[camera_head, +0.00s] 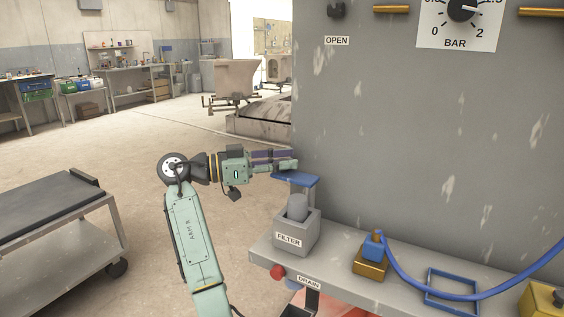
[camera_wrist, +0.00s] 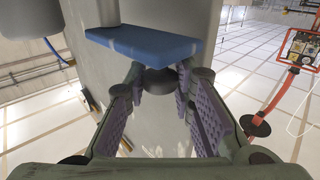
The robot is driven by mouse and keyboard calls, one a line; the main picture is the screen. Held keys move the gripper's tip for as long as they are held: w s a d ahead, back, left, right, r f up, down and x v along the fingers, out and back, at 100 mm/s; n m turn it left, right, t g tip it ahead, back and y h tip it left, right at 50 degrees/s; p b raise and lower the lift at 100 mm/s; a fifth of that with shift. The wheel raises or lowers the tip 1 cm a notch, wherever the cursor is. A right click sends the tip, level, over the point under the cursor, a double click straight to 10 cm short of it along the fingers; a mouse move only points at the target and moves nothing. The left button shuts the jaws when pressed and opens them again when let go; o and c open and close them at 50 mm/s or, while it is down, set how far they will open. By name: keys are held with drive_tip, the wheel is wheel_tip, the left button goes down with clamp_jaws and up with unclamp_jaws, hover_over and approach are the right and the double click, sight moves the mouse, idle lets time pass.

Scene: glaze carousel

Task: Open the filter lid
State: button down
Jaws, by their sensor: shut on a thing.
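The grey filter housing (camera_head: 296,240) with its FILTER label stands on the ledge of the grey machine. A grey cylinder (camera_head: 297,206) shows in its open top. The blue filter lid (camera_head: 296,178) stands raised above the housing, apart from its top opening, with a grey part below it at the rear. My gripper (camera_head: 288,164) comes from the left at the lid's height. In the wrist view the lid (camera_wrist: 143,42) lies just beyond my fingers, and my gripper (camera_wrist: 160,82) is shut on a dark round knob (camera_wrist: 159,82) by the lid. The fingers partly hide the knob.
The grey machine panel (camera_head: 420,140) rises close on the right. A red knob (camera_head: 277,272) sits by the DRAIN label at the ledge front. A dark-topped cart (camera_head: 45,220) stands left; the floor between is clear.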

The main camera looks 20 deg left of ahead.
drive_tip(key=shift+f, duration=0.1)
idle(0.3)
drive_tip(key=c, duration=1.4)
unclamp_jaws()
drive_tip(key=shift+o, duration=0.2)
drive_tip(key=v, duration=1.2)
drive_tip(key=shift+w, duration=0.1)
